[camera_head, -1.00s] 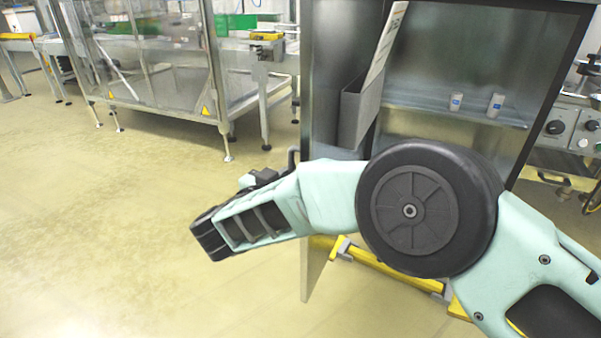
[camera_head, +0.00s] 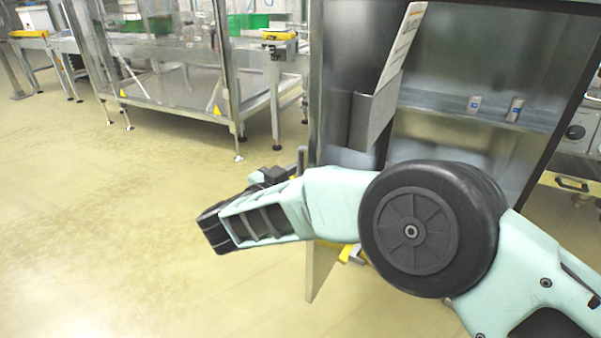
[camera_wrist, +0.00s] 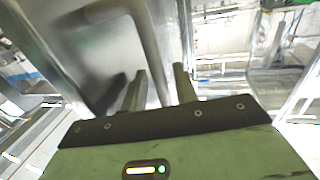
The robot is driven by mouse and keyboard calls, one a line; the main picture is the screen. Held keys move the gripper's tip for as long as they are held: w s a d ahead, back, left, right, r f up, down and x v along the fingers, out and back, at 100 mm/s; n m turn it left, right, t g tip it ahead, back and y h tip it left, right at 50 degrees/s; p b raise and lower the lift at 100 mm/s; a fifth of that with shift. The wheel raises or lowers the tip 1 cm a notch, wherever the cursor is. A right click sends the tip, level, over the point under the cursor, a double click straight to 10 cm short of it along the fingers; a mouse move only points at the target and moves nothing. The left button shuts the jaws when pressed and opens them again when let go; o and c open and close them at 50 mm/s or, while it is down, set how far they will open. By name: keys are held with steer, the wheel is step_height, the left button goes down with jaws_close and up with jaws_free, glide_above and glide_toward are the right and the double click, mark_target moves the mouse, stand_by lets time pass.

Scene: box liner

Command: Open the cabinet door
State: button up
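The cabinet (camera_head: 440,150) stands right of centre in the head view, with its inside in sight. Its metal door (camera_head: 335,100) is on the left and stands open, swung out toward me; a grey pocket (camera_head: 374,115) with a paper in it is on its inner face. In the wrist view the bar handle (camera_wrist: 150,45) on the door's outer face runs between the two fingers of my gripper (camera_wrist: 160,88). The fingers look apart, with a gap between the right finger and the bar.
Two small cans (camera_head: 494,107) stand on the cabinet shelf. A metal-framed machine (camera_head: 180,90) is at the back left. A control panel with knobs (camera_head: 580,140) is at the right. The yellow floor (camera_head: 120,230) at the left is clear.

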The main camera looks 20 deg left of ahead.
steer(key=shift+s, duration=0.1)
steer(key=p+v, duration=0.3)
steer(key=v, duration=1.4)
steer(key=shift+p, duration=0.35)
steer(key=shift+s+r, duration=0.1)
